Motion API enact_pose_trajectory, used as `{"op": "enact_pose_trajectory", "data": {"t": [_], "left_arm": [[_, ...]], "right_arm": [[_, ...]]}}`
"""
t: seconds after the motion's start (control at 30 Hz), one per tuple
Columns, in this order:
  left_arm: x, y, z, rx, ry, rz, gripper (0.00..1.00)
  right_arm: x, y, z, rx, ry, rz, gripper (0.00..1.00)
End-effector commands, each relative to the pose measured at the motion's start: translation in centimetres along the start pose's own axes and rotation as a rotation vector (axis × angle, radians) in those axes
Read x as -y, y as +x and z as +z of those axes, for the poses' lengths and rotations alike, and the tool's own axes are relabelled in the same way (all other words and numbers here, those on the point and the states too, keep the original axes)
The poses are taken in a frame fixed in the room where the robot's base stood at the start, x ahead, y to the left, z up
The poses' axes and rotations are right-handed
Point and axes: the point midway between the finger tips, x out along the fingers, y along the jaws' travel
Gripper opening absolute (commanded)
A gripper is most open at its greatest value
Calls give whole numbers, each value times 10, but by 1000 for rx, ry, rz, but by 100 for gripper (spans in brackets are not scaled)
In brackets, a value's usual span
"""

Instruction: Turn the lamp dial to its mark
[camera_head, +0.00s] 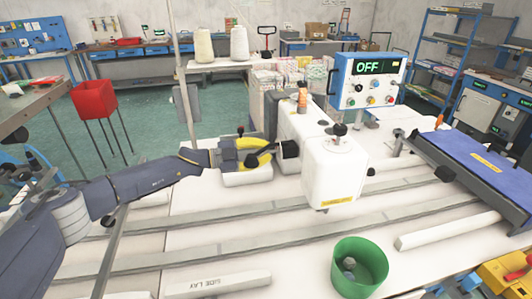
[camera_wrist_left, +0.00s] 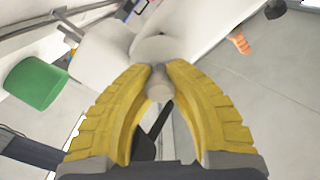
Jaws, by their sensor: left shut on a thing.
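The white sewing machine (camera_head: 335,168) stands at the middle of the bench. My left gripper (camera_head: 274,151) reaches its left side from the left. In the left wrist view, the yellow fingers (camera_wrist_left: 158,72) are shut on a small, pale round knob (camera_wrist_left: 159,90), which appears to be the lamp dial. The fingers hide much of it, and I see no mark. A dark round part (camera_head: 289,148) shows on the machine by the fingertips. A control box (camera_head: 367,80) behind the machine reads OFF. My right gripper cannot be made out.
A green bin (camera_head: 360,270) with small parts stands at the front; it also shows in the left wrist view (camera_wrist_left: 36,83). Long metal rails (camera_head: 225,254) cross the bench. A blue pad (camera_head: 478,158) lies at the right. A yellow item (camera_head: 497,271) is partly cut off at the lower right.

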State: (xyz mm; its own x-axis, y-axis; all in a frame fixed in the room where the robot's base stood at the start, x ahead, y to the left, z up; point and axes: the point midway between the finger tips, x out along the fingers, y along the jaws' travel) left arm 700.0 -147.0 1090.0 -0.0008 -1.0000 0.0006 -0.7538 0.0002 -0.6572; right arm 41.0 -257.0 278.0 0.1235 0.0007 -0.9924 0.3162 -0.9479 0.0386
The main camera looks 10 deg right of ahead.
Motion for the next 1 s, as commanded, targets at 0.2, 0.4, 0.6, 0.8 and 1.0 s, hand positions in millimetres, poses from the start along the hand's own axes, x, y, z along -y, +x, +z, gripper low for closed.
{"op": "enact_pose_trajectory", "data": {"t": [0.2,0.4,0.6,0.8,1.0], "left_arm": [[0,-4,5,11,-1,-3,25],[0,-2,3,6,0,-1,48],[0,-2,2,3,0,-1,49],[0,-10,2,4,0,-1,49],[0,-41,2,5,-1,-3,49]], "right_arm": [[0,0,0,0,0,0,49],[0,0,0,0,0,0,49],[-1,0,0,0,0,1,49],[-2,0,1,1,-1,2,49],[-1,0,0,1,0,1,49]]}}
